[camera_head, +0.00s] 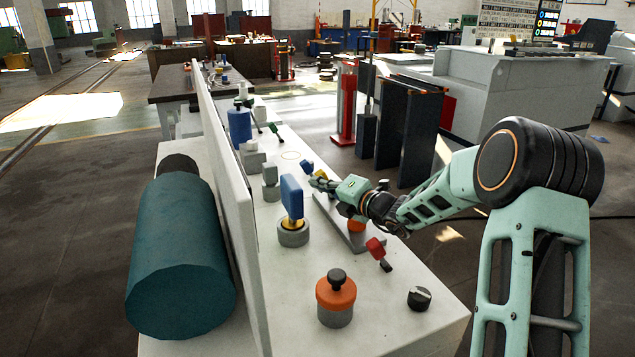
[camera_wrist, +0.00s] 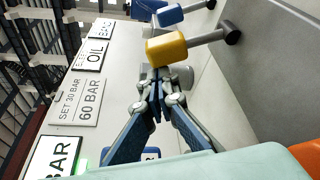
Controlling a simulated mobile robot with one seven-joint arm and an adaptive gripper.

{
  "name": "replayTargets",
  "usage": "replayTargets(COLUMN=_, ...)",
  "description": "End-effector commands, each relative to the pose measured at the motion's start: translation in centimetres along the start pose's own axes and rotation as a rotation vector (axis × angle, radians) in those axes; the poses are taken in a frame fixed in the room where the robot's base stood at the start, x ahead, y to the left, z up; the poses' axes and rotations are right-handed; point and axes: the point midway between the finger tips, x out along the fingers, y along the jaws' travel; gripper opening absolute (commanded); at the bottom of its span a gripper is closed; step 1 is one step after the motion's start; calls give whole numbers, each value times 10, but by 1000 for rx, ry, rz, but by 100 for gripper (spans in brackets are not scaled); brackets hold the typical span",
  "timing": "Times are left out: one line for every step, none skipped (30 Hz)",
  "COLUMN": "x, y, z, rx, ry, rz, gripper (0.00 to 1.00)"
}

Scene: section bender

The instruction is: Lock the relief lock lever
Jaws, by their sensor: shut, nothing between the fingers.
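My gripper (camera_head: 316,180) is over the white bench top, toward the middle of the panel. In the wrist view my gripper (camera_wrist: 157,82) is shut and empty, its fingertips together. A lever with a yellow block end (camera_wrist: 166,49) on a grey stem is just beyond the fingertips; I cannot tell whether they touch it. A lever with a blue end (camera_wrist: 168,16) is farther on, and it shows in the head view (camera_head: 307,168). No readable label shows which lever is the relief lock lever.
A tall blue handle on a yellow collar (camera_head: 292,198) stands nearby. A red-ended lever (camera_head: 376,248), an orange knob (camera_head: 336,292) and a black dial (camera_head: 419,298) are nearer. An upright white panel (camera_head: 222,160) bounds the left; its plates (camera_wrist: 80,108) mention 30 and 60 bar.

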Motion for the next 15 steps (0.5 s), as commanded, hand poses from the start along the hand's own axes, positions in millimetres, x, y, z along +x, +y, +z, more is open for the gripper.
replayTargets(x=-1, y=2, z=4, rx=8, ry=-4, rz=3, gripper=0)
replayTargets(x=-1, y=2, z=5, rx=13, ry=-5, rz=5, gripper=0)
replayTargets(x=-2, y=3, z=6, rx=23, ry=-5, rz=8, gripper=0)
replayTargets(x=-2, y=3, z=7, rx=31, ry=-5, rz=11, gripper=0)
replayTargets(x=-2, y=3, z=8, rx=40, ry=-5, rz=14, gripper=0)
replayTargets(x=-3, y=4, z=10, rx=54, ry=-6, rz=18, gripper=0)
replayTargets(x=-4, y=4, z=11, rx=66, ry=-6, rz=21, gripper=0)
replayTargets(x=-4, y=5, z=13, rx=81, ry=-7, rz=26, gripper=0)
replayTargets(x=-5, y=6, z=15, rx=103, ry=-7, rz=34, gripper=0)
replayTargets(x=-6, y=7, z=16, rx=120, ry=-7, rz=40, gripper=0)
replayTargets(x=-6, y=7, z=18, rx=141, ry=-7, rz=46, gripper=0)
replayTargets(x=-8, y=7, z=22, rx=169, ry=-8, rz=56, gripper=0)
replayTargets(x=-9, y=8, z=24, rx=193, ry=-8, rz=65, gripper=0)
replayTargets(x=-9, y=8, z=26, rx=219, ry=-7, rz=74, gripper=0)
replayTargets(x=-11, y=8, z=30, rx=254, ry=-9, rz=86, gripper=0)
